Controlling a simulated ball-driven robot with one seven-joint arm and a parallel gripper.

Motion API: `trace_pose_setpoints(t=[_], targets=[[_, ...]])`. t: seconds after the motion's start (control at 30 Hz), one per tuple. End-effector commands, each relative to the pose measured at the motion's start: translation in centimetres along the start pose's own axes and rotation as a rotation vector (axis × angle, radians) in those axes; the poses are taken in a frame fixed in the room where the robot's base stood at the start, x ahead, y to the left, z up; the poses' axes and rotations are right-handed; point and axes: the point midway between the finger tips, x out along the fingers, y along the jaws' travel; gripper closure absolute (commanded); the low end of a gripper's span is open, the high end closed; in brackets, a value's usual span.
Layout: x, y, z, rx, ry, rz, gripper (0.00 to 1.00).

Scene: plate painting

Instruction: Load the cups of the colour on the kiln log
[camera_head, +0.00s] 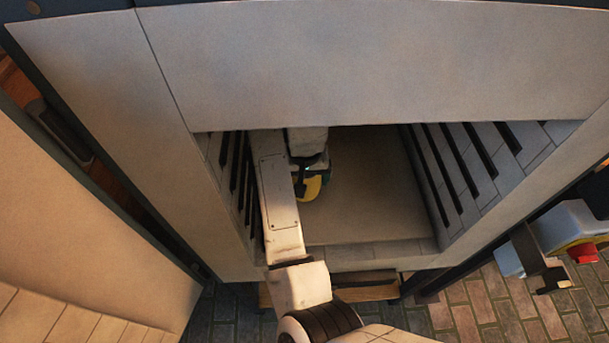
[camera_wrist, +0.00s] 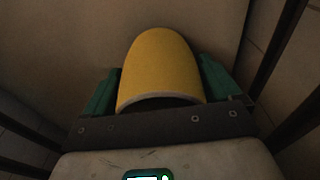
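A yellow cup (camera_wrist: 160,70) sits between the two teal fingers of my gripper (camera_wrist: 160,82); the fingers press close on both of its sides. The cup (camera_head: 309,188) also shows in the head view, inside the open kiln chamber (camera_head: 370,190), partly hidden by my arm. My gripper (camera_head: 318,172) is inside the kiln, left of the middle of its floor. The gap between the cup and the floor cannot be judged. No kiln log and no other cups are in view.
Slotted side walls (camera_head: 465,165) with dark ledges flank the chamber left and right. The floor right of the cup is bare. A box with a red button (camera_head: 582,252) stands outside at the right. Brick paving (camera_head: 490,310) lies in front.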

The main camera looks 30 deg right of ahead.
Motion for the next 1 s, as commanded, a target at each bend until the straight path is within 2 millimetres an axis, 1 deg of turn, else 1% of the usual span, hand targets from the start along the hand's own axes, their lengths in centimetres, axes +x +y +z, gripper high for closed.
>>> trace_pose_setpoints(t=[0.03, 0.1, 0.27, 0.37, 0.47, 0.7, 0.8, 0.9, 1.0], targets=[[0.0, 0.0, 0.0, 0.0, 0.0, 0.0, 0.04], [0.0, 0.0, 0.0, 0.0, 0.0, 0.0, 0.0], [0.0, 0.0, 0.0, 0.0, 0.0, 0.0, 0.0], [-0.4, 0.0, -0.1, 0.001, 0.0, -0.001, 0.0], [-1.4, 0.0, -0.1, 0.001, 0.002, 0.0, 0.0], [-5.3, 0.0, -0.1, 0.0, 0.003, -0.001, 0.0], [-6.5, 0.0, -0.1, 0.0, 0.002, -0.001, 0.0], [-7.4, 0.0, -0.1, 0.001, 0.002, 0.0, 0.0], [-7.7, 0.0, 0.0, 0.001, -0.001, 0.0, 0.0]])
